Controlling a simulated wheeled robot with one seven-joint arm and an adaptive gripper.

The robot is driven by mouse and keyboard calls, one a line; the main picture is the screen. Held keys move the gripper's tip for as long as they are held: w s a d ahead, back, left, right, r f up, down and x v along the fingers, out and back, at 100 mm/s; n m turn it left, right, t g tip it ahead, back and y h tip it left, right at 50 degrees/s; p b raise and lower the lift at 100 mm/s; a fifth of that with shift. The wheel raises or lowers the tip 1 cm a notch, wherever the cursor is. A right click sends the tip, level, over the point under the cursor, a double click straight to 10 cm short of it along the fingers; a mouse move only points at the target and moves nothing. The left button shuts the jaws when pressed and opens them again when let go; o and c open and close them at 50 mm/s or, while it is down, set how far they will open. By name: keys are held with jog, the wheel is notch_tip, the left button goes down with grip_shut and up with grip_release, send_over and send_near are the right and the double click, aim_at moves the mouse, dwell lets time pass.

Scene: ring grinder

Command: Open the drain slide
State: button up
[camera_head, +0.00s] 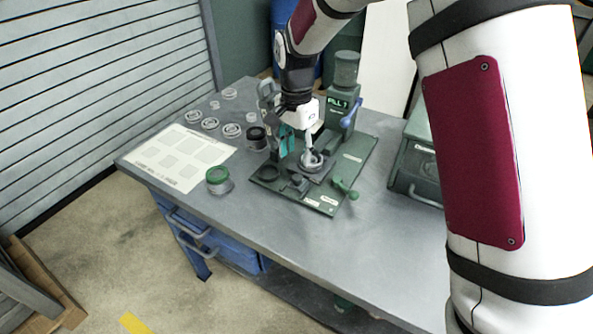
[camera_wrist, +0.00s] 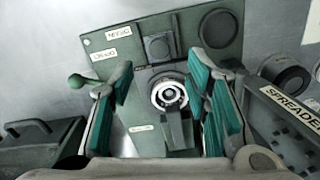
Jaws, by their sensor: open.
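The machine's dark green base plate (camera_head: 352,160) lies on the workbench. It carries a block-like part (camera_wrist: 158,47) near a label (camera_wrist: 118,33) that appears upside down and seems to read DRAIN. The block also shows near the plate's front in the head view (camera_head: 297,183). A round ring-shaped part (camera_wrist: 169,95) sits behind the block. A green-knobbed lever (camera_head: 345,188) is at the plate's front right corner; its knob shows in the wrist view (camera_wrist: 77,82). My gripper (camera_wrist: 160,72) is open and empty above the plate, its teal pads either side of the ring.
A column with a lit display (camera_head: 338,102) and blue lever (camera_head: 351,112) stands behind. A green-lidded jar (camera_head: 217,180), a marked sheet (camera_head: 181,156) and several clear rings lie left. A green box (camera_head: 418,165) stands right. A SPREADER-labelled part (camera_wrist: 290,108) is beside my gripper. The bench front is clear.

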aim_at(297, 177)
notch_tip(297, 177, down, 8)
jog(key=shift+r, duration=0.25)
grip_shut()
